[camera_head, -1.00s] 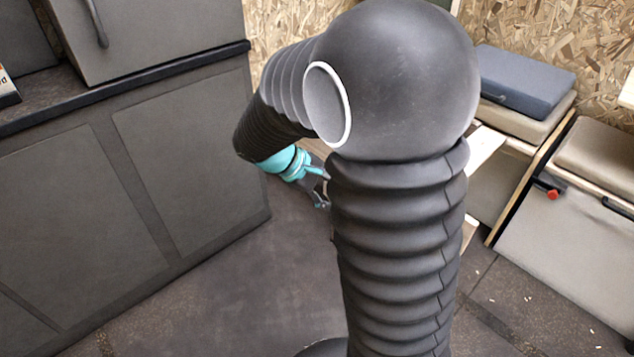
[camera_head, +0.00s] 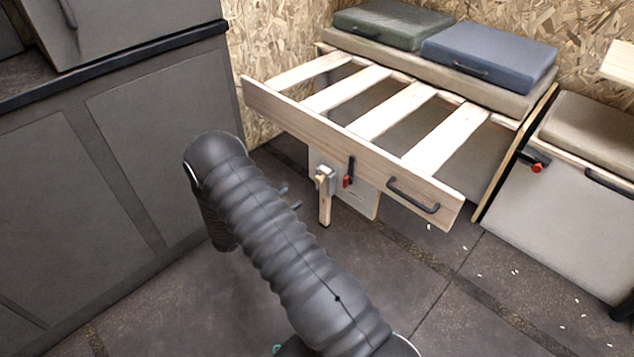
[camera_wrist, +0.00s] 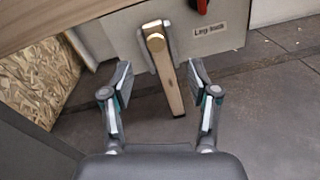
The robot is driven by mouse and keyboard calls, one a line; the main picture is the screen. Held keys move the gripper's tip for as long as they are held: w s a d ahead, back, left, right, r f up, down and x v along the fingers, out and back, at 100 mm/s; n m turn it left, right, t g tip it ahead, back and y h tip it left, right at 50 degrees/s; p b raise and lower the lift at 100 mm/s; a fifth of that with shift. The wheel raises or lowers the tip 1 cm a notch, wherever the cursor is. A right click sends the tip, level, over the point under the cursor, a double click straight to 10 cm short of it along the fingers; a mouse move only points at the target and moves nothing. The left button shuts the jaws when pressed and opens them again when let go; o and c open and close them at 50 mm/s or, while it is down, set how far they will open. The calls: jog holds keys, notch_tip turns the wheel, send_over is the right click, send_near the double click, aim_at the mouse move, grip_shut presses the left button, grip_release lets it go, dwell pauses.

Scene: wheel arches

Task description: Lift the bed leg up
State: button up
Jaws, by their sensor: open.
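The bed leg (camera_head: 325,208) is a light wooden bar that hangs down under the front rail of the slatted bed (camera_head: 350,135). In the wrist view the leg (camera_wrist: 170,82) has a brass-coloured round fitting at its top and slopes slightly down to the right. My gripper (camera_wrist: 159,80) is open, with one finger on each side of the leg in the picture. No contact with the leg shows. In the head view only the dark finger ends of my gripper (camera_head: 290,198) show beside my arm, left of the leg.
A dark cabinet (camera_head: 170,150) stands close on the left. A panel with a red-tipped latch (camera_head: 348,180) is behind the leg, and a black handle (camera_head: 413,195) is on the rail. Cushions (camera_head: 490,55) lie behind the slats.

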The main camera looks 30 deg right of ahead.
aim_at(317, 181)
jog(key=shift+n+t, duration=0.5)
jog(key=x, duration=0.4)
jog(key=f+x, duration=0.1)
jog(key=x, duration=0.4)
jog(key=f+x, duration=0.1)
jog(key=x, duration=0.3)
jog(key=shift+w+d, duration=0.15)
jog(key=shift+w, duration=0.15)
grip_shut()
